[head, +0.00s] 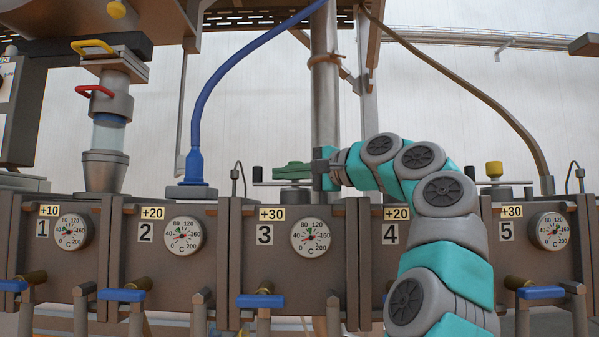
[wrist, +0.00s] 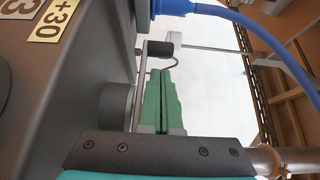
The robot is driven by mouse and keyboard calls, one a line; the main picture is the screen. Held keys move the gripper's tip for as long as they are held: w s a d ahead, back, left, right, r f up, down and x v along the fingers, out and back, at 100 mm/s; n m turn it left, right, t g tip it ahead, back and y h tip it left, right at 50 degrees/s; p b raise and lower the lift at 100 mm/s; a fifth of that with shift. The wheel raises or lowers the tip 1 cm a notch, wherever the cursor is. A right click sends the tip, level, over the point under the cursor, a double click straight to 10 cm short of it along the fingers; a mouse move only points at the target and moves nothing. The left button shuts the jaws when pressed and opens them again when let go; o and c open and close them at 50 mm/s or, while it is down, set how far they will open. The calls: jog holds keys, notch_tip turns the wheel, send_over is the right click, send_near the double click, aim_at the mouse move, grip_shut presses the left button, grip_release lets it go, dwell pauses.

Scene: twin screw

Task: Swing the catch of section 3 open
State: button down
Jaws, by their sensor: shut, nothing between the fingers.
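Section 3 (head: 285,265) is a brown-grey barrel block with a "3" plate, a "+30" tag and a dial. On its top is a flat lever (head: 268,184) with an upright black knob (head: 257,174) at its left end; this looks like the catch. In the wrist view the black knob (wrist: 160,48) is ahead of the fingertips, and a grey round boss (wrist: 115,103) is left of them. My gripper (head: 277,171) has green fingers, shut and empty, pointing left above the lever. In the wrist view the shut fingers (wrist: 164,74) overlap the lever's line; contact cannot be told.
A blue hose (head: 225,65) rises from section 2, left of my fingers. A thin hooked rod (head: 237,178) stands between sections 2 and 3. A vertical pipe (head: 325,85) stands behind my gripper. Section 5 has a similar knobbed lever (head: 500,183) and a yellow cap (head: 494,169).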

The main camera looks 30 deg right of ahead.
jog(key=shift+x, duration=1.7)
jog(key=shift+s+a+r, duration=0.15)
